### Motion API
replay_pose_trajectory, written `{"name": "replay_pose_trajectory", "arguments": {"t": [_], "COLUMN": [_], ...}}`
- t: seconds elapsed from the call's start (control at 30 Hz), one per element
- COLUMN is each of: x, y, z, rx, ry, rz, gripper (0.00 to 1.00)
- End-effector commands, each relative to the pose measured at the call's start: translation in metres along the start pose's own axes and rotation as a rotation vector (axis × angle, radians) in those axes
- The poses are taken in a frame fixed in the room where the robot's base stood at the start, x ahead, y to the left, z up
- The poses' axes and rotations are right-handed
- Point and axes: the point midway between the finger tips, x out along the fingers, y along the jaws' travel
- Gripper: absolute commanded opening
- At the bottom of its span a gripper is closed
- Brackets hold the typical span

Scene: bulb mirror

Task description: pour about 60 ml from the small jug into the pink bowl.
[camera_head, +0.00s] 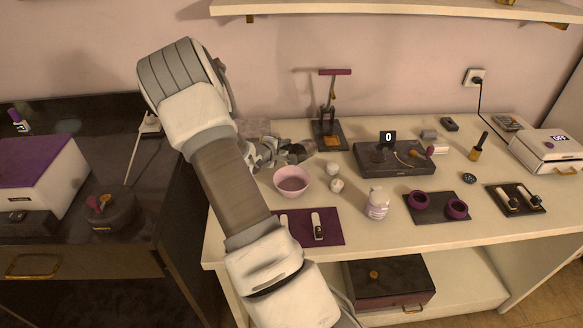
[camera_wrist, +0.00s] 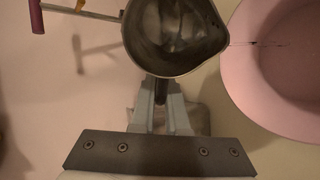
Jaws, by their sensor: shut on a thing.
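The small jug (camera_wrist: 176,62) is dark metal and shows from above in the wrist view. My gripper (camera_wrist: 160,92) is shut on its handle. The jug's spout points right, at the rim of the pink bowl (camera_wrist: 240,85). A thin dark line runs from the spout over the bowl's inside; it looks like a thin stream of liquid. How full the jug is I cannot tell. In the head view the pink bowl (camera_head: 292,191) stands on the table, with something darker inside. My gripper and the jug are behind it there, partly hidden by my arm and hard to tell apart.
Two small white pieces (camera_head: 334,177) stand right of the bowl. A white jar (camera_head: 377,204) and a purple mat (camera_head: 330,235) lie in front. Behind are a press-like stand (camera_head: 331,112) and a dark box with a display reading 0 (camera_head: 388,137).

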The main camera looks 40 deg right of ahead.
Motion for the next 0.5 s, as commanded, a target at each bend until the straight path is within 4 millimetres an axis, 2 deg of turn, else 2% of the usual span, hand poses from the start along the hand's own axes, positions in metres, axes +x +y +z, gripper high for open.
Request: {"name": "replay_pose_trajectory", "arguments": {"t": [0.03, 0.3, 0.5], "x": [-0.005, 0.003, 0.002], "y": [0.012, -0.003, -0.002], "z": [0.001, 0.000, 0.001], "rx": [-0.001, 0.000, -0.001], "ry": [-0.001, 0.001, 0.000], "rz": [-0.025, -0.143, -0.174], "gripper": [0.00, 0.00, 0.00]}}
